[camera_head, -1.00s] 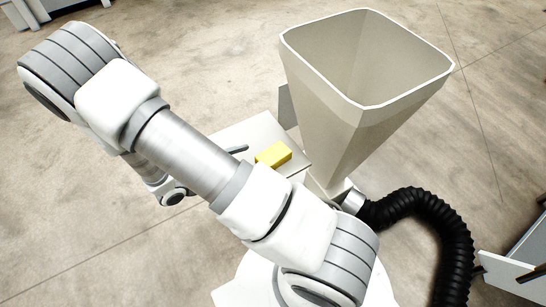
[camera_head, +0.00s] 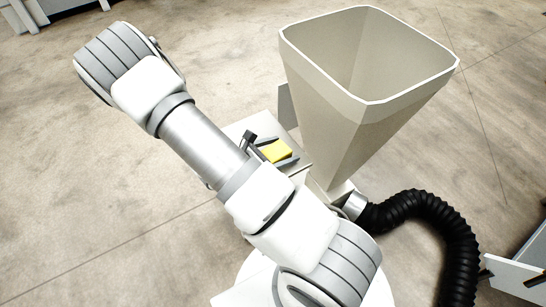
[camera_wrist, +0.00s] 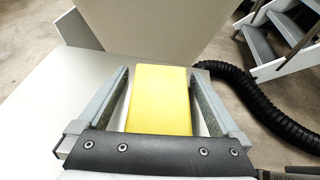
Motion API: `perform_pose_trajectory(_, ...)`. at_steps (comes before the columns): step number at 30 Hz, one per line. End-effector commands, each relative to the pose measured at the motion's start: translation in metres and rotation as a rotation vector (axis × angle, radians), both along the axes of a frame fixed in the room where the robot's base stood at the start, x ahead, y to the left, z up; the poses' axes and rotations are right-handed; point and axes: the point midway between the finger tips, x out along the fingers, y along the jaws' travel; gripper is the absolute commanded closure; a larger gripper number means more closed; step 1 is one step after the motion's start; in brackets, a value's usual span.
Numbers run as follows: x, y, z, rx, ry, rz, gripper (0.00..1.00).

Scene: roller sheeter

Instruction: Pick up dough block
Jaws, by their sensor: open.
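The dough block is a yellow rectangular block (camera_head: 276,151) lying on a pale flat surface beside the large hopper in the head view. It also fills the middle of the wrist view (camera_wrist: 160,98). My gripper (camera_wrist: 160,78) is open, with one finger on each side of the block. A narrow gap shows on the left side; the right finger is very close to the block, and I cannot tell if it touches. In the head view my gripper (camera_head: 272,148) is at the block, partly hidden by my arm.
A large beige hopper (camera_head: 335,120) stands right behind the block, and its wall shows close ahead in the wrist view. A black corrugated hose (camera_head: 440,215) curves to the right. Grey steps (camera_wrist: 283,38) stand at the upper right. The pale surface (camera_wrist: 50,95) is clear on the left.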

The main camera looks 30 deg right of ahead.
Motion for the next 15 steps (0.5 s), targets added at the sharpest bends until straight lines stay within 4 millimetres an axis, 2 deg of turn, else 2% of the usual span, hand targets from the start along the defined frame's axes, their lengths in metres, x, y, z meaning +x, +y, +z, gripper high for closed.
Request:
perform_pose_trajectory(4, 0.0000, 0.0002, 0.0004, 0.000, 0.000, 0.000, 0.00)
perform_pose_trajectory(15, -0.0001, 0.0003, 0.0005, 0.000, 0.000, 0.000, 0.67)
